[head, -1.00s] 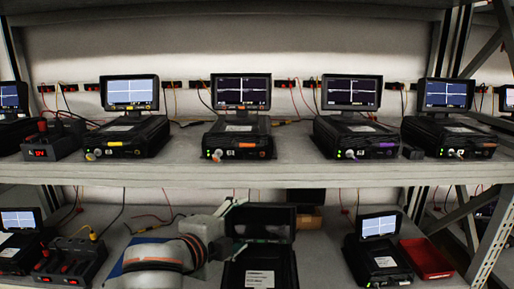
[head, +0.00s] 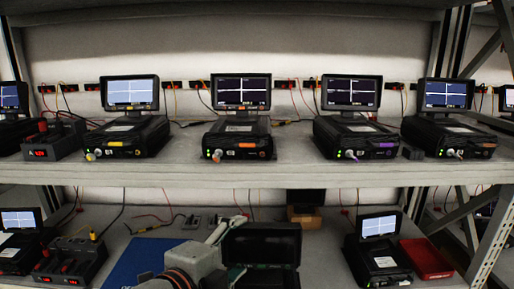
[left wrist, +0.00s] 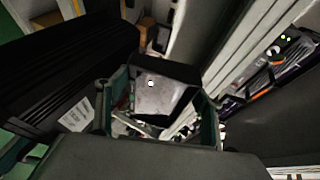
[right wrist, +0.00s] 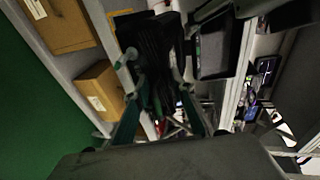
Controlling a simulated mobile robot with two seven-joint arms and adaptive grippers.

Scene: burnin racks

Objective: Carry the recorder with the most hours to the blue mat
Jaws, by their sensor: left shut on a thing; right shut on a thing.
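A black recorder with a dark raised screen (head: 262,246) is held in front of the lower shelf; its body is below the picture's edge. My left gripper (head: 236,272) is at its left side; in the left wrist view its teal fingers (left wrist: 165,110) are closed on a dark part. My right gripper is not clear in the head view; in the right wrist view its teal fingers (right wrist: 162,95) are closed on a black part, seemingly the same recorder. The blue mat (head: 128,264) lies on the lower shelf to the left, partly behind my left arm. Hour readings are too small to read.
Several recorders, such as one with an orange tab (head: 238,125), stand on the upper shelf (head: 200,172) above. A power box (head: 68,262) stands left of the mat.

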